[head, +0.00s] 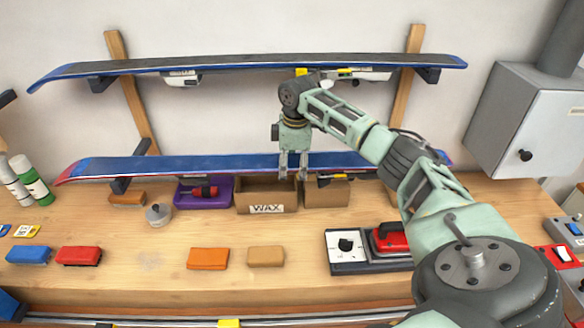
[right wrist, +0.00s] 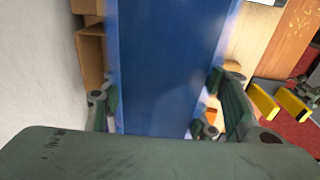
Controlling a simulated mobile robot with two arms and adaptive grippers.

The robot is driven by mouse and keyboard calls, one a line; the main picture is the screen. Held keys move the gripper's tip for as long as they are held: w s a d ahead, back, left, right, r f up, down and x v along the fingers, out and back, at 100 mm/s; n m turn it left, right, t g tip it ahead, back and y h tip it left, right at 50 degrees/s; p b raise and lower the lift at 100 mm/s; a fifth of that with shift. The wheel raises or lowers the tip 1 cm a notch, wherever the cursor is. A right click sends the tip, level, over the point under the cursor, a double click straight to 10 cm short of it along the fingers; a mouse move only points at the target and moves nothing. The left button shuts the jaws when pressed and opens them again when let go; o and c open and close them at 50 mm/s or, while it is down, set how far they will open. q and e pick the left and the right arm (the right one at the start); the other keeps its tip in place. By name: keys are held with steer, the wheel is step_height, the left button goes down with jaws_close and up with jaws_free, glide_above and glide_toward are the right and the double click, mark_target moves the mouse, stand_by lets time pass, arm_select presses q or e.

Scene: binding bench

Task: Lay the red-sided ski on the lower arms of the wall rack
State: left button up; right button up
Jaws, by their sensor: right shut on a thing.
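The red-sided ski (head: 190,165) has a blue face and red along its edge at the left tip. It lies level across the wall rack (head: 132,95) at the lower arms; its blue face also fills the middle of the right wrist view (right wrist: 170,70). The left lower arm (head: 121,185) is directly under it; I cannot tell whether they touch. The right lower arm is hidden behind my arm. My right gripper (head: 293,168) points down and is shut on the ski near its middle, a finger on each side. My left gripper is out of view.
A blue-edged ski (head: 235,62) lies on the upper arms, close above my wrist. Below are a purple bin (head: 222,203), a WAX box (head: 266,198) and a cardboard box (head: 326,195). A grey wall cabinet (head: 530,125) stands right. Wax blocks and tools lie on the bench (head: 190,285).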

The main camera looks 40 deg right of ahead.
steer(key=o, duration=1.6)
steer(key=shift+o, duration=0.3)
steer(key=shift+s+f, duration=0.1)
steer(key=r, duration=1.2)
steer(key=shift+s+d+r, duration=0.1)
steer(key=shift+s+d, duration=0.05)
steer(key=shift+s, duration=0.1)
